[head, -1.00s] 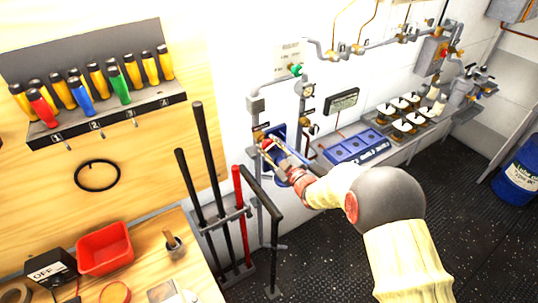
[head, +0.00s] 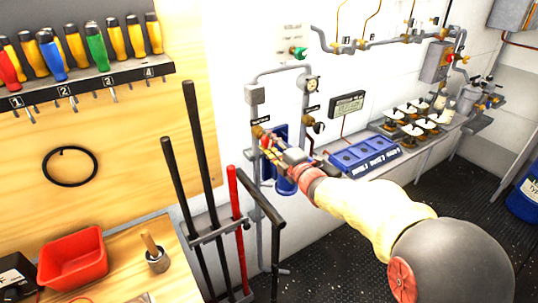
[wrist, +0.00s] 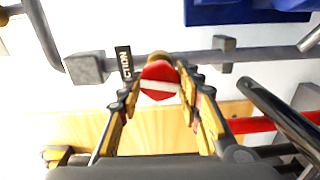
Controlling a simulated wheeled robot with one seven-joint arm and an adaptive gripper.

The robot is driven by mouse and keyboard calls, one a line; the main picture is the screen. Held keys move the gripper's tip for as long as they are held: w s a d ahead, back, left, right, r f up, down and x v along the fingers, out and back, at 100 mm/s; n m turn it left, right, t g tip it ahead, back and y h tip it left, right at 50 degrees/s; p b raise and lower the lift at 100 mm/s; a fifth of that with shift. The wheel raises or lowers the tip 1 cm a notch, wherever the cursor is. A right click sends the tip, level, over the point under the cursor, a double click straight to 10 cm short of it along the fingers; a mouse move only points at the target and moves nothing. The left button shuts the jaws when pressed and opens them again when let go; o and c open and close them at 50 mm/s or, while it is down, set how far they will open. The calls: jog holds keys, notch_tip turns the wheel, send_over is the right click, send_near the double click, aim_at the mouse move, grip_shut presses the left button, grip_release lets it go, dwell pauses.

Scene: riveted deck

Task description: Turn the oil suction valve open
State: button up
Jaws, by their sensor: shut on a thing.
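The suction valve has a red knob (wrist: 160,82) with a white stripe, on a grey pipe beside a black label (wrist: 125,64) ending in "CTION". In the wrist view, my gripper (wrist: 160,90) has its two yellow-and-black fingers on either side of the knob, shut on it. The white stripe runs nearly crosswise, slightly tilted. In the head view, my gripper (head: 267,142) is at the pipework in front of a blue unit (head: 282,185). The arm and fingers hide most of the valve there.
Black bars and a red bar (head: 236,205) stand in a rack left of the arm. A wooden bench holds a red bin (head: 73,257). A blue tray (head: 362,158) and several white-topped cups lie right of the valve. Dark deck is open at the lower right.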

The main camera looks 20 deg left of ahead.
jog(key=shift+f+n+b, duration=0.2)
jog(key=shift+n+b, duration=1.1)
jog(key=shift+b, duration=0.45)
jog(key=shift+r, duration=0.1)
jog(key=o, duration=1.2)
jog(key=shift+c, duration=0.2)
jog(key=v, duration=1.2)
